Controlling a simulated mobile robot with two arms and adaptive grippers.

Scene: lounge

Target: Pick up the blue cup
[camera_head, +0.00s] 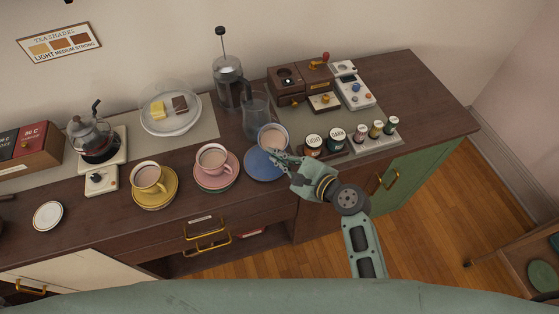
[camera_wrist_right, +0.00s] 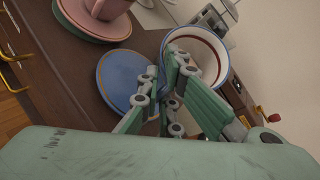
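The blue cup (camera_head: 273,138) holds a light brown drink and looks raised above its blue saucer (camera_head: 263,164). My right gripper (camera_head: 277,156) is at the cup's near side and looks shut on it, probably at the handle, which the fingers hide. In the right wrist view, the cup (camera_wrist_right: 212,45) shows its pale inside with a brown ring, beyond the fingertips. The saucer (camera_wrist_right: 122,80) shows bare to its left, apart from the cup. My left gripper is not in view.
A pink cup (camera_head: 212,157) and a yellow cup (camera_head: 148,176) stand on saucers to the left. A glass pitcher (camera_head: 256,117) stands close behind the blue cup. Small labelled jars (camera_head: 313,144) stand to its right. The counter's front edge is near my arm.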

